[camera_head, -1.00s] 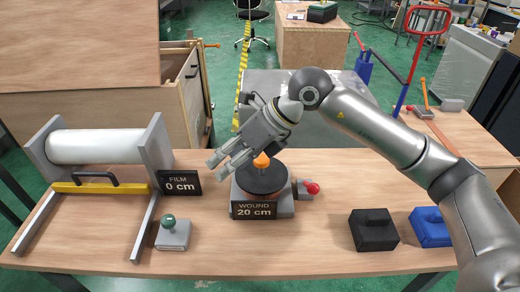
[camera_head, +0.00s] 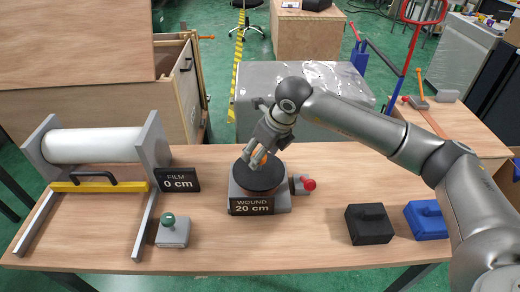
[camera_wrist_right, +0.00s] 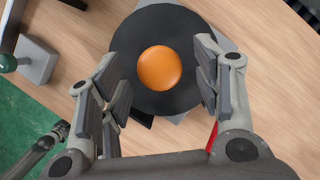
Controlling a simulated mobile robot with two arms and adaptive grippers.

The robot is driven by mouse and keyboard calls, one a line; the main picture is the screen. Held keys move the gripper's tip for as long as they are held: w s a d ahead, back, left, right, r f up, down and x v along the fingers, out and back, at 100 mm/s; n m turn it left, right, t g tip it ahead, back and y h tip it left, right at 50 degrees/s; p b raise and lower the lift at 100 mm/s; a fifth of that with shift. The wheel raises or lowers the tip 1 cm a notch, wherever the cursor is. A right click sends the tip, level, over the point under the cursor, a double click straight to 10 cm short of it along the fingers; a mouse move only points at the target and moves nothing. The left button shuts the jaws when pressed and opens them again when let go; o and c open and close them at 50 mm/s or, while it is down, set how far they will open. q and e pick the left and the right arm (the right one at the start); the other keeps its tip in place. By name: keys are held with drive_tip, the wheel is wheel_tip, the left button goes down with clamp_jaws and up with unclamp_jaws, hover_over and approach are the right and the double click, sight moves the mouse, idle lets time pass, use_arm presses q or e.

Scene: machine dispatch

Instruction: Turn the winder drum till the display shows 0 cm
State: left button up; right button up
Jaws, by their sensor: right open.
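The winder drum (camera_head: 258,178) is a black disc on a grey base, with an orange knob (camera_wrist_right: 160,68) at its centre. Its display (camera_head: 252,206) reads "WOUND 20 cm". My right gripper (camera_head: 254,160) is over the drum in the head view and partly covers the knob. In the right wrist view the open fingers (camera_wrist_right: 160,85) lie to the left and right of the knob, with clear space on both sides. I cannot tell from these views whether the fingertips touch the disc. My left gripper is not in view.
A red knob (camera_head: 309,184) sticks out at the winder's right. A film roll (camera_head: 92,146) stands at left, with a display (camera_head: 179,179) reading "FILM 0 cm". A grey block with a green knob (camera_head: 172,231), a black block (camera_head: 369,224) and a blue block (camera_head: 428,222) are on the table.

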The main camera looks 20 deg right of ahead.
drive_tip(key=shift+w+a+f, duration=0.1)
drive_tip(key=shift+w+f, duration=0.05)
drive_tip(key=shift+f, duration=0.3)
clamp_jaws()
